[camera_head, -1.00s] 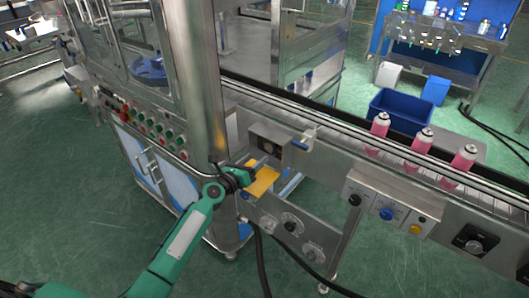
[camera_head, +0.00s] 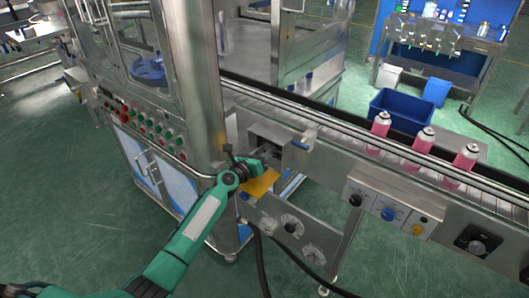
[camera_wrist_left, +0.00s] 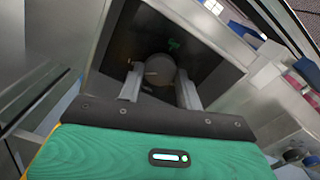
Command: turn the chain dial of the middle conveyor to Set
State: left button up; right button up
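The chain dial (camera_wrist_left: 160,71) is a round dark knob on a dark recessed panel, seen in the left wrist view just beyond and between my left gripper's (camera_wrist_left: 159,82) two fingers. The fingers are apart, one on each side of the knob, with gaps showing; I cannot tell how deep they reach around it. A small green mark (camera_wrist_left: 174,44) shows on the panel above the knob; it is too blurred to read. In the head view my left gripper (camera_head: 270,153) is at the dark panel on the conveyor's (camera_head: 335,150) near side and hides the knob. My right gripper is not in view.
Pink cans (camera_head: 422,142) stand on the conveyor to the right. A button box (camera_head: 388,212) and another black dial (camera_head: 476,243) are on its side, right of my gripper. A steel machine column (camera_head: 205,85) stands close left. A yellow plate (camera_head: 260,185) lies below the gripper.

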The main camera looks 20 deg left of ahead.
pick_arm(q)
jog(key=shift+c, duration=1)
